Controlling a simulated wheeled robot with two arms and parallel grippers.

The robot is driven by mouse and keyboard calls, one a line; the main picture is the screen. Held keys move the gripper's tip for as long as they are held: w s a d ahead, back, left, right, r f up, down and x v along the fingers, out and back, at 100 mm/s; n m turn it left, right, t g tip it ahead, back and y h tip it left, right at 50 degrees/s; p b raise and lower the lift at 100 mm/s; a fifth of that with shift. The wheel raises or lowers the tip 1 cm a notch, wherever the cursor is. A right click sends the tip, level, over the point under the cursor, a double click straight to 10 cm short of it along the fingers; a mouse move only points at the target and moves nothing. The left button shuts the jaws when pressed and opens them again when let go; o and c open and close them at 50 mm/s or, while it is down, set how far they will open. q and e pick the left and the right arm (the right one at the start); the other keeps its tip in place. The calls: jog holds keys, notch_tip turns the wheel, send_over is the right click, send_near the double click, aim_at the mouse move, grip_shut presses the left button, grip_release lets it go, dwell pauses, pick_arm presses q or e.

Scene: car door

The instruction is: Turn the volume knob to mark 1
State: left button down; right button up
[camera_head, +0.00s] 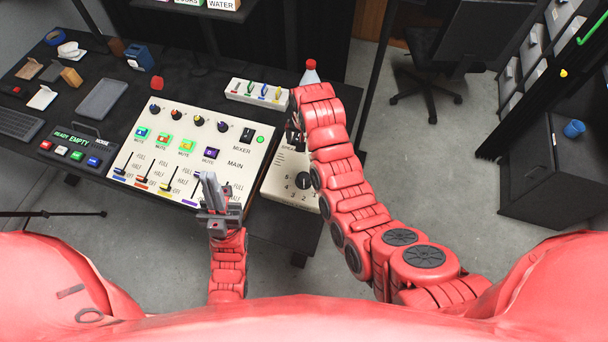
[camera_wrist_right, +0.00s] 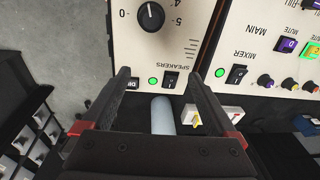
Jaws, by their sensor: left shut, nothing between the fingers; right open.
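The volume knob (camera_head: 303,181) is black and round, on the cream speaker panel (camera_head: 284,186) right of the mixer. It also shows at the top of the right wrist view (camera_wrist_right: 151,17), with a white pointer line and marks 0, 4 and 5 legible around it. The exact mark it points to I cannot tell. My right gripper (camera_wrist_right: 157,75) is open and empty, its fingers over the panel's SPEAKERS switch end, apart from the knob. In the head view my right arm mostly hides this gripper. My left gripper (camera_head: 209,180) is shut and empty over the mixer's lower right.
The mixer (camera_head: 258,133) with knobs, mute buttons and sliders lies left of the speaker panel. A white box with coloured switches (camera_head: 257,94) and a bottle (camera_head: 310,72) stand behind. The speaker panel's rocker switch (camera_wrist_right: 171,80) shows between my right fingers. Open floor lies right of the desk.

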jog(key=s+r+g, duration=0.2)
jog(key=s, duration=0.1)
jog(key=b, duration=0.7)
send_over(304, 177)
notch_tip(304, 177, down, 8)
jog(key=shift+s+f, duration=0.1)
notch_tip(304, 177, down, 8)
jog(key=p, duration=0.3)
jog(key=shift+f, duration=0.6)
jog(key=c, duration=1.4)
jog(key=shift+o, duration=0.2)
